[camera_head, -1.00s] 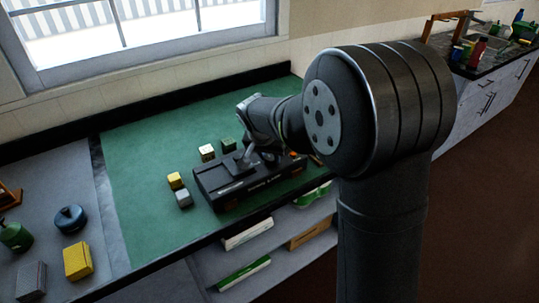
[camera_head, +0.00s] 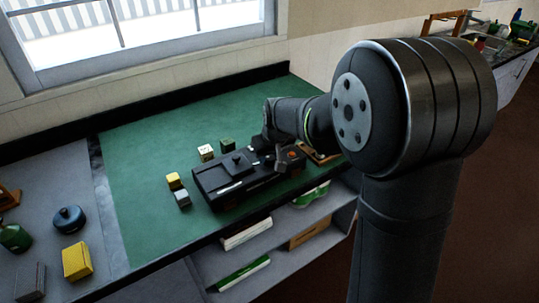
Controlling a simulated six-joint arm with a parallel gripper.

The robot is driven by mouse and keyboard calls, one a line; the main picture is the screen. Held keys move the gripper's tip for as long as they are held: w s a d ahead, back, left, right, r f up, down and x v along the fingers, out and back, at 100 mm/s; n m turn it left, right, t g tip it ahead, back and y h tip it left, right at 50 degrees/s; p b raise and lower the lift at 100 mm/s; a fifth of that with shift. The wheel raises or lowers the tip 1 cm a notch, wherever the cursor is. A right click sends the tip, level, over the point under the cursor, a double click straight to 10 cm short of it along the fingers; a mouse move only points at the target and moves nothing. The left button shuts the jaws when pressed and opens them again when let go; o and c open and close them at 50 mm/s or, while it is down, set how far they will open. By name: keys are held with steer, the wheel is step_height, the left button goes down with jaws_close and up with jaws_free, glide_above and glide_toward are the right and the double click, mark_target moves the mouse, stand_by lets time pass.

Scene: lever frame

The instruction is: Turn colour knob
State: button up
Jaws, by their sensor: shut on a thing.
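The black box-shaped device (camera_head: 215,186) lies on the green mat. A dark square block (camera_head: 237,164) stands on its top, and a pale strip shows near its front. A small orange knob (camera_head: 292,154) sits at the device's right end. My gripper (camera_head: 282,160) is low over that right end, at the orange knob, and is shut on it. The fingertips are small and dark here, so their exact contact is hard to make out.
A green cube (camera_head: 227,145), a cream cube (camera_head: 206,152), a yellow cube (camera_head: 174,181) and a grey cube (camera_head: 182,198) stand close around the device's left and back. A wooden frame (camera_head: 322,157) lies to the right. The green mat (camera_head: 140,150) is clear at left.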

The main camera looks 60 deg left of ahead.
steer(key=shift+n, duration=0.3)
steer(key=o, duration=1)
steer(key=shift+c, duration=0.2)
steer(key=v, duration=1.7)
steer(key=shift+w+r, duration=0.15)
steer(key=shift+r, duration=0.05)
steer(key=x, duration=1.7)
steer(key=shift+f, duration=0.25)
steer(key=shift+r, duration=0.1)
